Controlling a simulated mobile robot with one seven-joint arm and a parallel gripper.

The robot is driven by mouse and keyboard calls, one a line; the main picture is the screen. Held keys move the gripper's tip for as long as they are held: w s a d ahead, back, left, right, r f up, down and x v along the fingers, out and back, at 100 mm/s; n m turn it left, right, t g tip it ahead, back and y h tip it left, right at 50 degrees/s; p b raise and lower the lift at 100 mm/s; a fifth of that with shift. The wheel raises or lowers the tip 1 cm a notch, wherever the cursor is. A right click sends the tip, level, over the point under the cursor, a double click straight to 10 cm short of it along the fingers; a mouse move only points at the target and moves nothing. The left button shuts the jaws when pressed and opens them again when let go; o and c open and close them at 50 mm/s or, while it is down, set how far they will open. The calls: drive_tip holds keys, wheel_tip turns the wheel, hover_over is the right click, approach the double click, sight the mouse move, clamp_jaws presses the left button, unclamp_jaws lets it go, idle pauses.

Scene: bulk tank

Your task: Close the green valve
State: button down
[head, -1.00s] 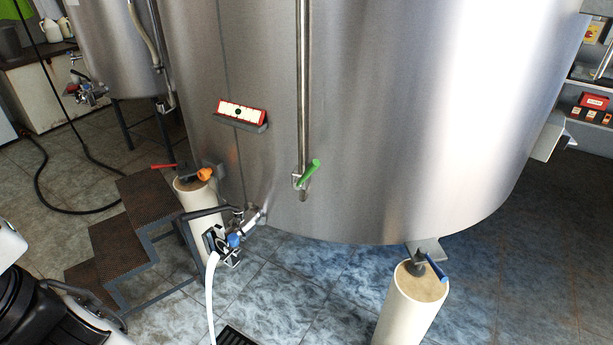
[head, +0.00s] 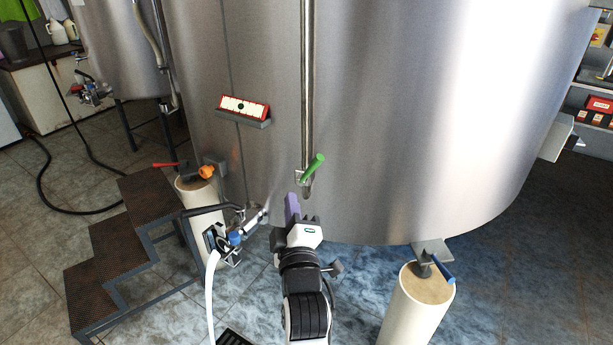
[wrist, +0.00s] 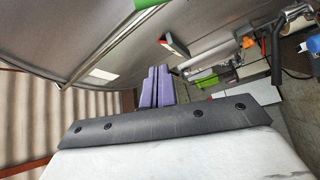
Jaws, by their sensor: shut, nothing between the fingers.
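The green valve handle (head: 315,166) sits at the lower end of a vertical steel pipe (head: 306,80) on the front of the big steel tank. It slants up and to the right. My gripper (head: 292,203) is just below and left of the handle in the head view, with a visible gap between them. Its purple fingers (wrist: 156,87) are together in the wrist view, with nothing between them. A green piece (wrist: 150,4) at the top edge of the wrist view looks like the handle, mostly cut off.
The tank wall (head: 410,120) curves behind my gripper. Left are an outlet with a blue-marked coupling (head: 235,238) and white hose (head: 211,290), a red lever (head: 166,165) and metal steps (head: 140,220). A blue lever (head: 443,268) tops the right post (head: 408,310).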

sight(307, 173)
drive_tip(key=w+d+p, duration=0.1)
drive_tip(key=w, duration=0.2)
drive_tip(key=w+p, duration=0.2)
drive_tip(key=w, duration=0.2)
drive_tip(key=w+d+p, duration=0.1)
drive_tip(key=w, duration=0.3)
drive_tip(key=shift+w+d, duration=0.25)
drive_tip(key=shift+d, duration=0.1)
drive_tip(key=shift+f, duration=0.1)
